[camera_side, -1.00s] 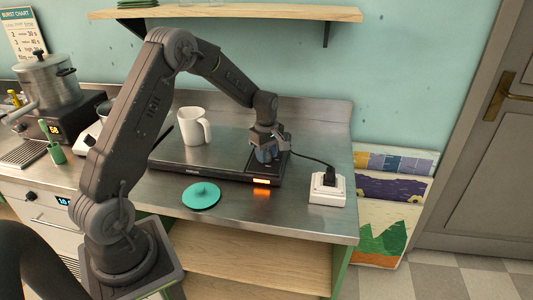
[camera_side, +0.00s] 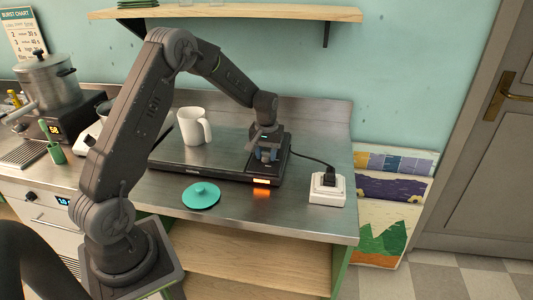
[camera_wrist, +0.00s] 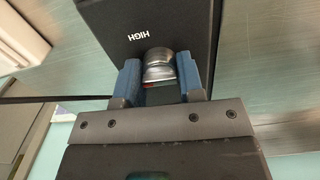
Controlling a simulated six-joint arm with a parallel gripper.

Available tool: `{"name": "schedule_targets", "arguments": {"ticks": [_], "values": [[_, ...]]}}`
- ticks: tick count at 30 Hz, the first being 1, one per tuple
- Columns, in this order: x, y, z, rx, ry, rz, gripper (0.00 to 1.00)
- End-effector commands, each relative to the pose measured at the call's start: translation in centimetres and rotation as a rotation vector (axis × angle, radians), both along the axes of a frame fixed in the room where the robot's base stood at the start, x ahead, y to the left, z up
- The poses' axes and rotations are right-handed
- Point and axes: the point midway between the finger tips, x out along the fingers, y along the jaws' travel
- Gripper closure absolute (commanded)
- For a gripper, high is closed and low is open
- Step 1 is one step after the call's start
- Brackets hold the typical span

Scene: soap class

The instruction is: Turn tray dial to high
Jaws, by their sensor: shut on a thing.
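The dark warming tray (camera_side: 215,172) lies flat on the steel counter, with a lit orange indicator (camera_side: 262,181) at its front right. My gripper (camera_side: 264,155) points down at the tray's right end. In the wrist view its blue-padded fingers (camera_wrist: 160,80) are shut on the silver dial (camera_wrist: 158,66), one pad on each side. The word HIGH (camera_wrist: 138,35) is printed on the black panel beside the dial. A small red spot shows at the dial's near edge. The dial itself is hidden by the gripper in the side view.
A white mug (camera_side: 193,128) stands on the tray's left part. A teal lid (camera_side: 201,195) lies on the counter in front. A white power socket (camera_side: 327,188) with a black plug sits to the right. A wooden shelf (camera_side: 230,13) hangs above.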

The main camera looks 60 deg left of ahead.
Motion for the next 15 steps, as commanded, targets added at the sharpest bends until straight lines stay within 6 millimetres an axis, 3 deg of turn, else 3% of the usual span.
{"name": "schedule_targets", "arguments": {"ticks": [15], "values": [[0.02, -0.01, 0.06, 0.001, -0.001, -0.49, 0.88]]}}
